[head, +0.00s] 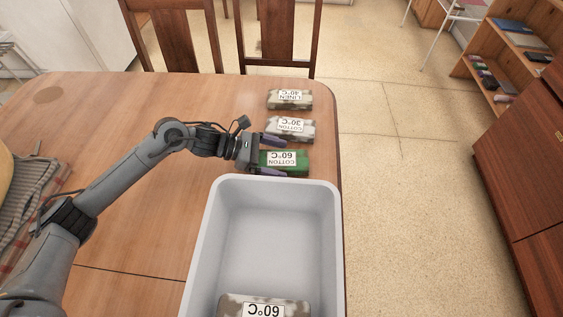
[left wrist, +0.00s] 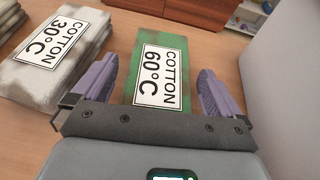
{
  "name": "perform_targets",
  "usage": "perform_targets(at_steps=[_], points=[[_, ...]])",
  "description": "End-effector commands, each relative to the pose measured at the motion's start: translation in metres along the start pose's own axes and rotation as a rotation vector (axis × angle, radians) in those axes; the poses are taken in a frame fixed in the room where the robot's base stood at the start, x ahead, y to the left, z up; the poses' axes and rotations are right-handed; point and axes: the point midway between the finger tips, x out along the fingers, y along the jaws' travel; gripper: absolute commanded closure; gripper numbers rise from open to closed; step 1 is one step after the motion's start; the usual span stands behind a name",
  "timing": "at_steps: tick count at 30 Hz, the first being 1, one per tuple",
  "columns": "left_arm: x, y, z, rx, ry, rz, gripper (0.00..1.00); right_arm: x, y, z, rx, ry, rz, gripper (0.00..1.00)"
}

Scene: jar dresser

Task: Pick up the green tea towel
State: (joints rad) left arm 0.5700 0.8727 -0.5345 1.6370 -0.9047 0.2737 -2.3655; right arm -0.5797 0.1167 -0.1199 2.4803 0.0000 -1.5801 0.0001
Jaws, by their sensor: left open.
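The green tea towel (head: 296,168) lies folded on the table, just beyond the far edge of the grey bin. Its label reads COTTON 60°C. My left gripper (head: 272,156) is open, with its fingers at the towel's left end. In the left wrist view the green towel (left wrist: 163,72) shows between the two spread fingers of the gripper (left wrist: 158,92). It cannot be told whether the fingers touch it. My right gripper is not in view.
A grey-white towel (head: 291,128) labelled COTTON 30°C lies close beside the green one, and a LINEN 40°C towel (head: 290,99) lies beyond it. The grey bin (head: 213,240) holds a patterned COTTON 60°C towel (head: 235,308).

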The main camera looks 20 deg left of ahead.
Motion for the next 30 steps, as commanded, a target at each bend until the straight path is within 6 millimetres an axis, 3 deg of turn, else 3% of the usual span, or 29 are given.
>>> perform_targets(at_steps=[3,13,23,30], points=[[0.000,0.000,0.000,0.000,0.000,0.000,0.02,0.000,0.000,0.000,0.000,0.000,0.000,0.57],[0.000,0.000,0.000,0.000,0.000,0.000,0.52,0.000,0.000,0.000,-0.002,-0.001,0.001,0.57],[-0.003,0.000,0.004,0.001,0.000,0.001,0.53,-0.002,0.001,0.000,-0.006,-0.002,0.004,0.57],[-0.015,0.001,0.036,0.003,-0.001,0.001,0.53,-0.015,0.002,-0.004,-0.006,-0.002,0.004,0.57]])
